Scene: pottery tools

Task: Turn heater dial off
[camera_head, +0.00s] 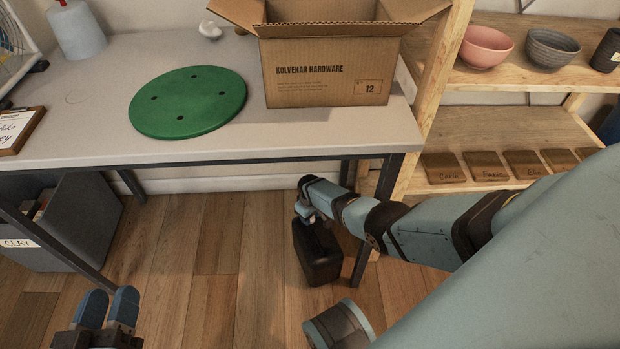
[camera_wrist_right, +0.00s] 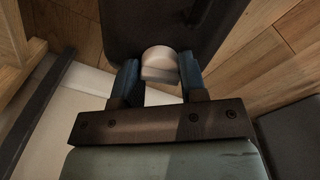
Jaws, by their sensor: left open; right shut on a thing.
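The heater (camera_head: 318,258) is a dark upright box on the wooden floor under the table's right end. Its body (camera_wrist_right: 130,22) also fills the top of the right wrist view. The pale round dial (camera_wrist_right: 160,62) on it sits between the two blue fingers of my right gripper (camera_wrist_right: 160,80), which is shut on it. The dial's markings cannot be read. In the head view my right gripper (camera_head: 305,210) reaches down to the top of the heater and hides the dial. My left gripper (camera_head: 108,298) is open and empty at the lower left, away from the heater.
The table (camera_head: 330,130) stands above the heater, with a leg (camera_head: 374,215) close beside it. On the table are a green disc (camera_head: 188,102) and an open cardboard box (camera_head: 325,75). A wooden shelf (camera_head: 500,130) stands right. A grey clay bin (camera_head: 75,225) stands left. The floor between is clear.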

